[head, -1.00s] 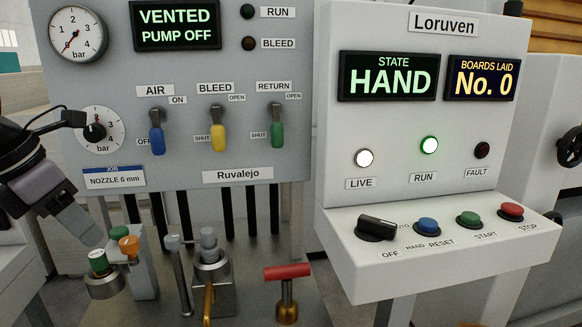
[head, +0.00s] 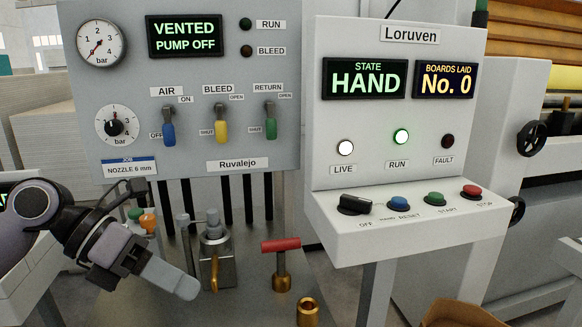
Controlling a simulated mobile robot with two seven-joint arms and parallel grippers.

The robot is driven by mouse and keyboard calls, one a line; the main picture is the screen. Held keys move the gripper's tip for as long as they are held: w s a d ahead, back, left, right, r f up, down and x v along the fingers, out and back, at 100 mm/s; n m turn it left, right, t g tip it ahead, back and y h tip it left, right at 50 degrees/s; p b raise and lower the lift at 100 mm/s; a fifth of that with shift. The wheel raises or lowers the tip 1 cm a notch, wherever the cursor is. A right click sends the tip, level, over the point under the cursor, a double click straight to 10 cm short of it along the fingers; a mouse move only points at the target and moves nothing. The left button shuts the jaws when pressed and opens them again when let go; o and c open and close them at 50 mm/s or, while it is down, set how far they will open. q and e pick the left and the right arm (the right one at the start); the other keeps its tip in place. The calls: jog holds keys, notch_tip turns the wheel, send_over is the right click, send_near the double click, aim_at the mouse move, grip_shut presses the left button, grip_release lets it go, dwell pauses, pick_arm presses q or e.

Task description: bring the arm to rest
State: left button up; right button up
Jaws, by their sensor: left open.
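My left gripper (head: 178,286) is in the lower left of the head view, pointing down and to the right. Its fingers are seen nearly edge-on, with nothing visible held in them. My left arm (head: 85,235) comes in from the left edge, in front of the bench. The gripper shows in front of the bench, left of the metal block with a brass lever (head: 214,255), and I see no contact. My right gripper is not in view.
The grey Ruvalejo panel (head: 265,60) has blue, yellow and green levers, all down; its display reads VENTED, PUMP OFF. The Loruven console (head: 465,125) reads HAND. Green (head: 135,214) and orange (head: 148,222) caps, a red T-handle (head: 281,245) and a brass fitting (head: 308,311) are nearby.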

pick_arm(q)
jog(key=s+d+n+t+h+p, duration=0.1)
jog(key=d+n+t+h, duration=0.1)
jog(key=d+n+h, duration=0.65)
jog(key=w+a+f+n+t+y+p, duration=0.1)
jog(key=a+f+n+t+y, duration=0.35)
jog(key=f+n+t, duration=0.55)
jog(key=w+a+f+n+t+y, duration=0.1)
jog(key=a+f+n+t+y, duration=0.4)
jog(key=n, duration=0.9)
jog(key=s+a+f+n+g+y, duration=0.1)
jog(key=s+f+n+g+y, duration=0.2)
jog(key=s+f, duration=0.4)
jog(key=s+a+f+n+g+y, duration=0.2)
jog(key=s+f+n+g+y, duration=0.2)
jog(key=f, duration=0.8)
jog(key=s+n+p, duration=0.1)
jog(key=s+n, duration=0.1)
jog(key=s, duration=0.1)
jog(key=shift+s+a+f, duration=0.15)
jog(key=shift+s, duration=0.2)
